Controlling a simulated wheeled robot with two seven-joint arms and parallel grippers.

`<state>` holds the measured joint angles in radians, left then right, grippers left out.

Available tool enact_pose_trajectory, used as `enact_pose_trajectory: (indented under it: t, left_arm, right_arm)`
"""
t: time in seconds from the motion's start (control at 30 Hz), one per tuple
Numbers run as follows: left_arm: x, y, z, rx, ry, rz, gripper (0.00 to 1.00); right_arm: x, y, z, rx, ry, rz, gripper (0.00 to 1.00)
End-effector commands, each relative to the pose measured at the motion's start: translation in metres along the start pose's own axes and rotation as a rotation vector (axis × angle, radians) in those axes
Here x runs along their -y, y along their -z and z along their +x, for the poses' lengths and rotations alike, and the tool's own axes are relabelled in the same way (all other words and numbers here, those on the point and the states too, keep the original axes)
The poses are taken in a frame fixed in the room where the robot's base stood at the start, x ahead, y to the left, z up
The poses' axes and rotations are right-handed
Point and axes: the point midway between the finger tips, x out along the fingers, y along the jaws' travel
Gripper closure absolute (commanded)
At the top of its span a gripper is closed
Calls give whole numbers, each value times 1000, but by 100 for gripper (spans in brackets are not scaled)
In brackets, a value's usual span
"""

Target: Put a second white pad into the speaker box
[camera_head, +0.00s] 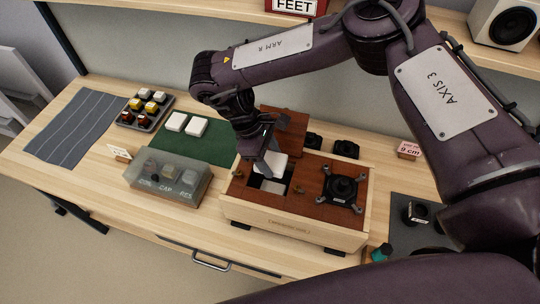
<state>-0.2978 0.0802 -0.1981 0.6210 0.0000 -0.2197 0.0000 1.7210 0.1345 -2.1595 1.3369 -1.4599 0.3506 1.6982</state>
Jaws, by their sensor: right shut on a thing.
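The speaker box (290,228) is a light wooden box with a reddish-brown top, at the middle of the bench. Its top has a rectangular opening on the left and a black round driver (341,188) on the right. My right gripper (268,162) points down over the opening, shut on a white pad (275,163). This pad is tilted at the opening's back edge; I cannot tell whether it touches the box. A pale surface (272,187) shows inside the opening, perhaps another pad. Two white pads (186,124) lie on the green mat (215,150). My left gripper is out of view.
A clear-lidded parts case (168,182) stands left of the box. A dark tray (146,108) of small coloured parts and a striped grey cloth (75,125) lie farther left. A brown panel (289,130) and black drivers (346,148) are behind the box.

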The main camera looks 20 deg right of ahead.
Motion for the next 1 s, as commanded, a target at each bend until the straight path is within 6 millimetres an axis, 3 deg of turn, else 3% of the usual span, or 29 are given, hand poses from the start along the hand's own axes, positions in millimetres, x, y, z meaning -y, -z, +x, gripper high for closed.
enact_pose_trajectory:
  t: [0.03,0.17,0.53,1.0]
  left_arm:
    - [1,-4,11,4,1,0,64]
    - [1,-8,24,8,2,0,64]
    - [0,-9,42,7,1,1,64]
    - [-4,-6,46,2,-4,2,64]
  right_arm:
    - [0,4,10,0,0,1,66]
    - [0,8,21,0,0,1,66]
    - [0,22,52,0,1,0,66]
    - [0,26,60,-1,0,1,66]
